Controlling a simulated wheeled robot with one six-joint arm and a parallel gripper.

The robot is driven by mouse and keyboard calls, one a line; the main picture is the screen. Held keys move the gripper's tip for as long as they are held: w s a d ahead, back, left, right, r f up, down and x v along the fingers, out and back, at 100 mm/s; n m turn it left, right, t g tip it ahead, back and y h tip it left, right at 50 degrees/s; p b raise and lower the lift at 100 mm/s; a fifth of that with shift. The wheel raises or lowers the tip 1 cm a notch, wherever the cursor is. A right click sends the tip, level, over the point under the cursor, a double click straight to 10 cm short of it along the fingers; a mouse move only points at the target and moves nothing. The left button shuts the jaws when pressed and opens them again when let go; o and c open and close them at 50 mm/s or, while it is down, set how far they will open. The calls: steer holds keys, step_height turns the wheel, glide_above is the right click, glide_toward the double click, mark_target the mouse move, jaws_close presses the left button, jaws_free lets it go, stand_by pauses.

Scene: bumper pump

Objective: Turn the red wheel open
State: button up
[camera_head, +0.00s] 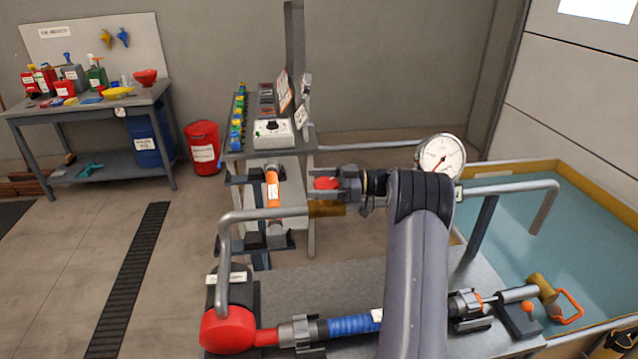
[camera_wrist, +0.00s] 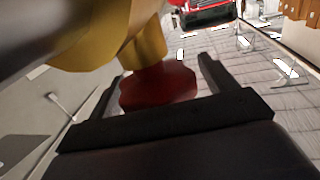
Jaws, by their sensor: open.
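The red wheel (camera_head: 325,183) shows in the head view between the fingers of my gripper (camera_head: 316,183), near the middle of the picture. In the wrist view the red wheel (camera_wrist: 158,88) is a dark red, lobed knob on a brass valve body (camera_wrist: 125,42). My gripper (camera_wrist: 158,80) is open, with one finger on each side of the wheel. A gap shows at the right finger; whether the left finger touches cannot be told. The brass body (camera_head: 326,208) shows partly below my gripper in the head view.
A grey pipe (camera_head: 265,213) runs close below my gripper. A pressure gauge (camera_head: 440,157) stands to the right. A control cart (camera_head: 262,150) stands behind to the left, and a water tank (camera_head: 560,230) lies at right. A red pump (camera_head: 228,330) sits at front left.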

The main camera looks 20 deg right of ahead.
mark_target(321, 184)
step_height(321, 184, up, 10)
steer(key=shift+b, duration=0.6)
steer(key=shift+m+t+b, duration=0.5)
steer(key=shift+t+b, duration=0.3)
steer(key=shift+t, duration=0.4)
steer(key=m+t, duration=0.1)
steer(key=t+h+b, duration=0.1)
steer(key=s+m+t+h+b, duration=0.1)
steer(key=t, duration=0.1)
steer(key=shift+d+f+m, duration=0.15)
steer(key=shift+f+m, duration=0.15)
steer(key=s+d+f+m+t+h+b, duration=0.3)
steer(key=s+f+m+t+h+b, duration=0.2)
steer(key=s+f+m+h, duration=0.55)
steer(key=w, duration=0.4)
steer(key=w+a+n+h+p, duration=0.1)
steer(key=w, duration=0.3)
steer(key=w+n, duration=0.1)
steer(key=w, duration=0.3)
steer(key=shift+w+a+r+h, duration=0.15)
steer(key=shift+a+h, duration=0.1)
steer(key=shift+a, duration=0.15)
